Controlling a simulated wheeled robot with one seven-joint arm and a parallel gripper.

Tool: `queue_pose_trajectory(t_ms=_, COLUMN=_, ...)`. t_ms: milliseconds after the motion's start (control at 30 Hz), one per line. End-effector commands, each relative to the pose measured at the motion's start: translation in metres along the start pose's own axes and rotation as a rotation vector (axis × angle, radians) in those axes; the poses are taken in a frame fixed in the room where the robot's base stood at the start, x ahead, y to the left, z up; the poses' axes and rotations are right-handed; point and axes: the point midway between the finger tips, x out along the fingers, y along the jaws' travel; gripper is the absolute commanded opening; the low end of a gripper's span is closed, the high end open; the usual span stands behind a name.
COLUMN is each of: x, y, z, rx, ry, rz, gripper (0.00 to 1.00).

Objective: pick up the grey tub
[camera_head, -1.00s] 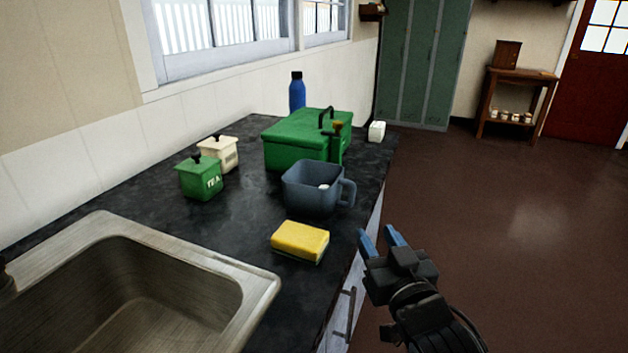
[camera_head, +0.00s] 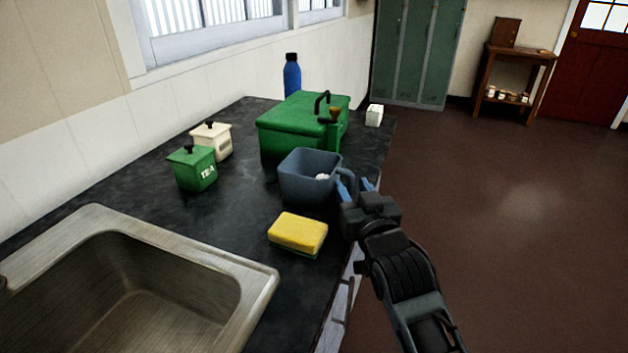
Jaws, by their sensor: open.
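The grey tub (camera_head: 306,178) is a blue-grey, square-sided vessel with a handle on its right side. It stands upright on the dark counter, and something small and white shows inside it. My gripper (camera_head: 356,188) is open at the tub's right side, with its two blue fingers by the handle. One finger appears left of the other, close to the handle. I cannot tell whether the fingers touch the handle or stand around it.
A yellow sponge (camera_head: 298,233) lies in front of the tub. A green box (camera_head: 290,130) with a black handle stands behind it. A green tea canister (camera_head: 193,170) and a cream canister (camera_head: 214,140) stand left. A sink (camera_head: 255,290) is at the front left.

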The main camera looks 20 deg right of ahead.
Motion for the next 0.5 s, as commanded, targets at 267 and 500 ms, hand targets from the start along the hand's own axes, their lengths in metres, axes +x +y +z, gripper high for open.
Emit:
queue_pose_trajectory(t_ms=267, x=-0.0002, y=0.0002, z=0.0003, rx=0.0, ry=0.0, rz=0.0, gripper=0.33)
queue_pose_trajectory(t_ms=500, x=-0.0003, y=0.0002, z=0.0002, rx=0.0, ry=0.0, rz=0.0, gripper=0.1)
